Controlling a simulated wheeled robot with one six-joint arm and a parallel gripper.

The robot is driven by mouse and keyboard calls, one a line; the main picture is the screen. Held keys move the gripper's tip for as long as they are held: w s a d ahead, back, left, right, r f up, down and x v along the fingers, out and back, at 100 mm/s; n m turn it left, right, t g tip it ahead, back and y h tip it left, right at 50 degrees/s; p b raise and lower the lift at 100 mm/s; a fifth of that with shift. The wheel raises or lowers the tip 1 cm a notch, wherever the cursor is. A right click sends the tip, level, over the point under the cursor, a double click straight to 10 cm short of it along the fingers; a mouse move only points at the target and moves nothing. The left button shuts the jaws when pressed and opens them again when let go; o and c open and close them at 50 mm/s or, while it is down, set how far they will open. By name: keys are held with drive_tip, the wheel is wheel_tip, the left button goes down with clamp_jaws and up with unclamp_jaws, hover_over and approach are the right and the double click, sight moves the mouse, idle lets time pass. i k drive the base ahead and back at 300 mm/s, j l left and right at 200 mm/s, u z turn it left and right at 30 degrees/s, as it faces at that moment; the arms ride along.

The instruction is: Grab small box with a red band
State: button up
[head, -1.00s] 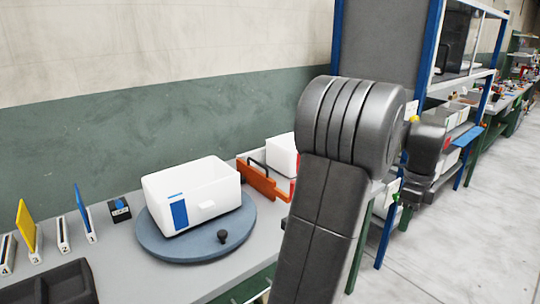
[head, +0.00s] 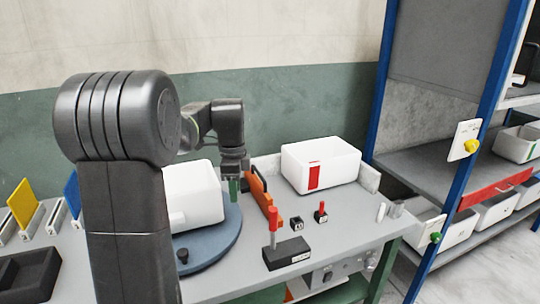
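The small white box with a red band (head: 338,172) stands upright at the right end of the grey workbench, near the back. Its red vertical band faces the front left, and its top looks open. My gripper (head: 234,190) hangs to the left of this box, clearly apart from it, by the orange-handled part and the other white box. The gripper's end is small and partly hidden, so I cannot tell if its fingers are open or shut.
Another white box (head: 192,196) stands on a blue-grey turntable (head: 215,248), partly behind my arm. An orange panel (head: 262,196) stands between the boxes. A red-handled lever on a black base (head: 287,252) is in front. A shelf rack with a blue post (head: 468,165) stands right.

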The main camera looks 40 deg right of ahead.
sight(312, 165)
drive_tip(key=l+u, duration=0.15)
drive_tip(key=l, duration=0.25)
drive_tip(key=k+l+u, duration=0.1)
drive_tip(key=l, duration=0.3)
drive_tip(key=k+l+u, duration=0.15)
drive_tip(key=l, duration=0.3)
drive_tip(key=l+u, duration=0.1)
drive_tip(key=l, duration=0.3)
drive_tip(key=k+l+u, duration=0.15)
drive_tip(key=l, duration=0.25)
drive_tip(key=k+l+u, duration=0.1)
drive_tip(key=l, duration=0.25)
drive_tip(key=k+l, duration=0.1)
drive_tip(key=l, duration=0.2)
drive_tip(key=k+l, duration=0.1)
drive_tip(key=l, duration=0.2)
drive_tip(key=k+l, duration=0.1)
drive_tip(key=l, duration=0.2)
